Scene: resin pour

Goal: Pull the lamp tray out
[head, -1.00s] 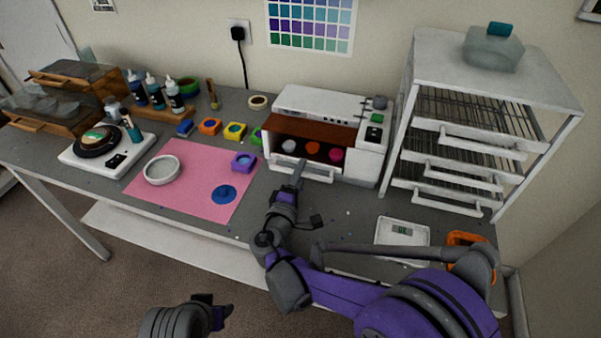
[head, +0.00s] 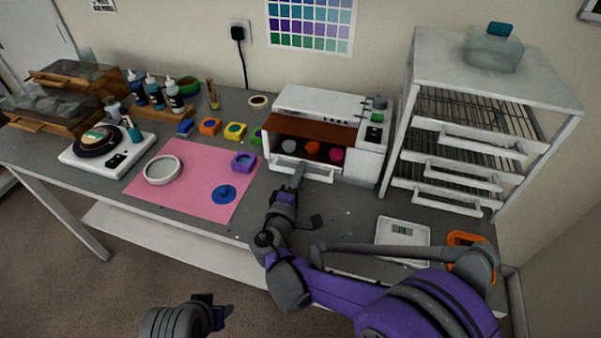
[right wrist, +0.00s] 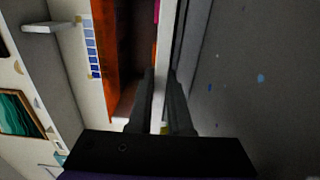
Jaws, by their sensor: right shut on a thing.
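The curing lamp (head: 322,103) is a white box at the back of the bench with a brown-tinted front window. Its tray has a white front bar (head: 318,173) below the window. Several small round pieces, grey, orange and pink, show inside. My right gripper (head: 299,172) is shut on the tray's front bar. In the right wrist view the two fingers (right wrist: 160,92) lie on either side of the white bar (right wrist: 163,60). My left gripper (head: 221,312) is low in the head view, away from the bench items; its finger gap is unclear.
A white rack (head: 470,185) with wire shelves stands right of the lamp. A white scale (head: 402,241) and an orange item (head: 462,239) lie at the front right. A pink mat (head: 190,194) with a grey dish (head: 163,170) lies left. The bench before the lamp is mostly clear.

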